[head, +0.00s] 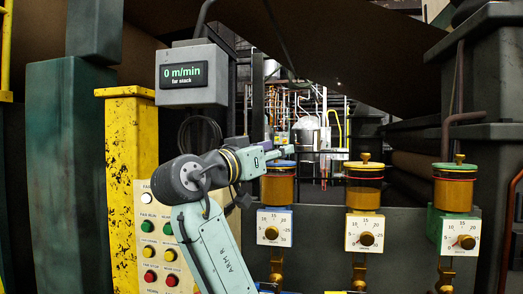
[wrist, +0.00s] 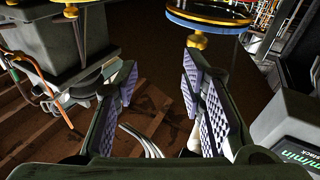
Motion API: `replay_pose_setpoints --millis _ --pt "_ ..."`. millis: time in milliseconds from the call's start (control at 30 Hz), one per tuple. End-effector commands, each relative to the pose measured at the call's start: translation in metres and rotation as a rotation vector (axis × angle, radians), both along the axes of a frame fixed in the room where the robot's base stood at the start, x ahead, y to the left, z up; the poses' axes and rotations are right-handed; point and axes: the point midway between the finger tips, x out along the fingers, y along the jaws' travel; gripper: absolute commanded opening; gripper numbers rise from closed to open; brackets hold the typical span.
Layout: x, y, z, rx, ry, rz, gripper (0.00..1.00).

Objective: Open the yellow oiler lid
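The yellow-lidded oiler (head: 363,184) is the middle one of three on the dark housing. Its yellow lid (head: 363,165) lies flat and closed on top, with a gold knob. My gripper (head: 318,151) is to the left of this lid and about level with its knob in the head view. In the wrist view my gripper (wrist: 161,92) has its purple-padded fingers apart with nothing between them. A gold knob (wrist: 71,11) shows at the upper left there, probably the yellow oiler's; its lid is mostly cut off.
The blue-lidded oiler (head: 278,186) stands close below my gripper; its blue lid (wrist: 207,29) shows in the wrist view. The green-lidded oiler (head: 454,188) is at the right. A button panel (head: 148,265) and a speed display (head: 181,76) are at the left.

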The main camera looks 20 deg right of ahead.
Motion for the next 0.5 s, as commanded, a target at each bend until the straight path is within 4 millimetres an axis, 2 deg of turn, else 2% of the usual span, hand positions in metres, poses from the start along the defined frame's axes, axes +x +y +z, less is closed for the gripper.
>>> replay_pose_setpoints --millis 200,500 --pt "0.010 0.017 0.001 -0.023 -0.004 0.051 0.37" --pt "0.011 0.019 0.001 -0.028 -0.005 0.059 0.37"
